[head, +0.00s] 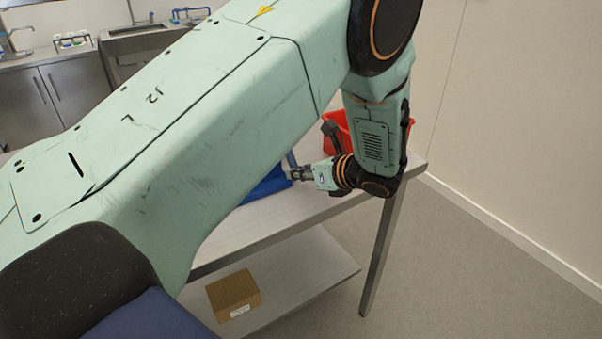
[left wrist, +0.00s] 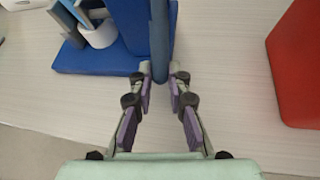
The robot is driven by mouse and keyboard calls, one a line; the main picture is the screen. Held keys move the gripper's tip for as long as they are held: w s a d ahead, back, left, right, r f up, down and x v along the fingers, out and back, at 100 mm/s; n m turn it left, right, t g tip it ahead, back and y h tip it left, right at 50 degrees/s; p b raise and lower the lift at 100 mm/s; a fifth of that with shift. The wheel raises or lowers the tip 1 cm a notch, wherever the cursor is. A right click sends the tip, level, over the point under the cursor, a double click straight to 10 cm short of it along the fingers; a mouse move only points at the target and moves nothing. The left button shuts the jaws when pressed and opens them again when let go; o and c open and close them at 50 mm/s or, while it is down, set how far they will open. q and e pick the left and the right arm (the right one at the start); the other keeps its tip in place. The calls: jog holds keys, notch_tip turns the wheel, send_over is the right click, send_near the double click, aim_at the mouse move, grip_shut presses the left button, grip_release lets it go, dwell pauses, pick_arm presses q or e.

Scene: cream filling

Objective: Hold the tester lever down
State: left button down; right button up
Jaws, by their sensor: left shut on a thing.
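The blue tester (head: 268,186) stands on the table and is mostly hidden behind my left arm in the head view. In the left wrist view its blue base (left wrist: 95,60) and upright are at the upper left, with a white cup-like part (left wrist: 98,34) on it. The blue tester lever (left wrist: 159,40) runs down between the fingers of my left gripper (left wrist: 160,76); the gripper also shows in the head view (head: 298,174). The left gripper is shut on the lever near its end. My right gripper is not in view.
A red bin (head: 338,122) stands on the table (head: 290,212) behind my left wrist; it also shows at the right of the left wrist view (left wrist: 298,65). A cardboard box (head: 233,294) sits on the lower shelf. Steel counters with sinks line the back wall.

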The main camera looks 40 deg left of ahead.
pick_arm(q)
jog(key=shift+s+f, duration=0.1)
jog(key=shift+f, duration=0.05)
jog(key=c, duration=1.3)
grip_release()
notch_tip(320, 180, up, 10)
jog(key=shift+r, duration=0.1)
